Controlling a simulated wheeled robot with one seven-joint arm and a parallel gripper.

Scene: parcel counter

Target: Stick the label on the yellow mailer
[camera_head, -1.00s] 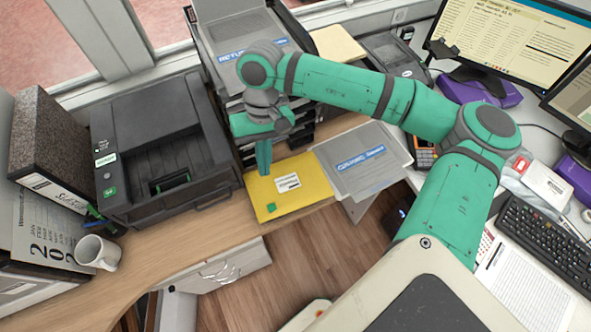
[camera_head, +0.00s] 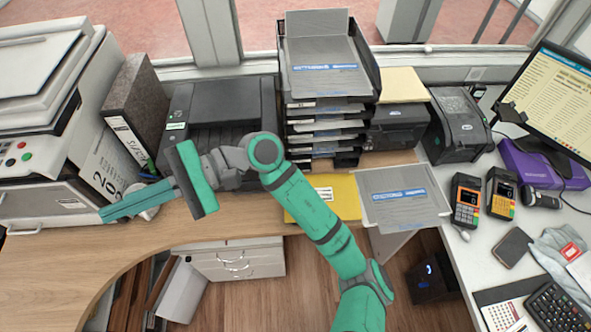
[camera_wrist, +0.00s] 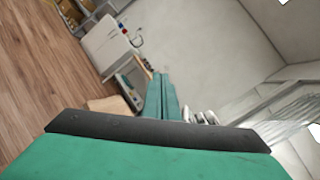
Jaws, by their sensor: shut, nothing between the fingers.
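The yellow mailer (camera_head: 345,204) lies flat on the wooden counter, below the stack of trays. My arm covers its left middle part, and a grey printed mailer overlaps its right side. A white label (camera_head: 323,194) lies on the mailer's face, partly hidden by my arm. I cannot tell how firmly it is stuck. My gripper (camera_head: 104,214) is away to the left of the mailer, pointing left above the counter. Its green fingers are shut and empty. In the wrist view the fingers (camera_wrist: 166,96) are together, with the room's floor and wall beyond.
A white mug (camera_head: 147,212) is partly hidden behind my fingers. A binder (camera_head: 138,105) and a black printer (camera_head: 215,110) stand behind. A grey mailer (camera_head: 402,196) lies on the right. A large white copier (camera_head: 35,130) is close at the left. The front counter is clear.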

